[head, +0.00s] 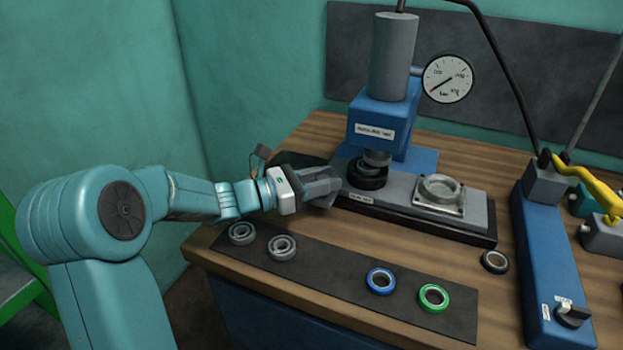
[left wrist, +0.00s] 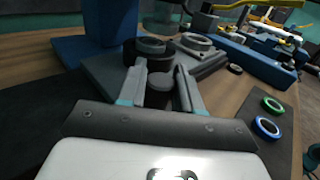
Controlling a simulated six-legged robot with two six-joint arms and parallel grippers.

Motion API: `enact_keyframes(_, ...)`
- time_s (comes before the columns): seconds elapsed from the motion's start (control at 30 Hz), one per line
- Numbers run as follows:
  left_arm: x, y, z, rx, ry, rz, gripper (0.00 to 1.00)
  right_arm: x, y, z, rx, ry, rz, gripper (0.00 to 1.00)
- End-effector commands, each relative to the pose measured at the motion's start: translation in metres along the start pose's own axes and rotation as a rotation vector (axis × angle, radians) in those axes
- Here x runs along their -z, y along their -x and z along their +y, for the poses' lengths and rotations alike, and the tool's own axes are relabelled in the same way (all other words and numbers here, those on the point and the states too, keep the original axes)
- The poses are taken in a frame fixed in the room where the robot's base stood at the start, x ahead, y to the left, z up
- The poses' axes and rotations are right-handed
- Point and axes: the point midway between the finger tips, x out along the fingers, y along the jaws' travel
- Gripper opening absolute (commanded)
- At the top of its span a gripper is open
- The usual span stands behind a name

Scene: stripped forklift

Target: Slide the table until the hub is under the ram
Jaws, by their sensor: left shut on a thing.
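A silver round part in a square seat (head: 439,192) is farther right on the table. My left gripper (head: 325,187) is at the table's left end. In the left wrist view its fingers are shut on a round grey knob (left wrist: 160,82). My right gripper is in neither view.
A dark mat (head: 330,275) in front holds two grey rings, a blue ring (head: 380,281) and a green ring (head: 433,297). A dark ring (head: 495,262) lies right of the table's base. A blue pump (head: 550,260) stands at right. A pressure gauge (head: 447,79) is beside the press.

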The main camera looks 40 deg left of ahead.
Motion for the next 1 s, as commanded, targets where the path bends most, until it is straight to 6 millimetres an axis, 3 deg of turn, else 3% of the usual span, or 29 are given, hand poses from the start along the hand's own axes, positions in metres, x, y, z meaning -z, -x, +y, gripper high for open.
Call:
enact_keyframes(0.2,0.000,-0.013,-0.014,0.004,0.000,-0.001,0.00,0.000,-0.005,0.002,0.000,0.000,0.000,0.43)
enact_keyframes(0.67,0.000,-0.018,-0.019,0.005,0.001,-0.001,0.00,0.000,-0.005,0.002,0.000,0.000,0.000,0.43)
enact_keyframes(0.7,0.000,-0.018,-0.019,0.006,0.001,-0.001,0.47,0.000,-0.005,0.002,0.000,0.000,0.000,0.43)
enact_keyframes(0.73,0.000,-0.018,-0.019,0.006,0.001,-0.001,0.54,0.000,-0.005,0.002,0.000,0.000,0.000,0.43)
enact_keyframes(1.0,0.000,-0.017,-0.018,0.002,0.000,-0.001,0.54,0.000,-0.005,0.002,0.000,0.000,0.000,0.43)
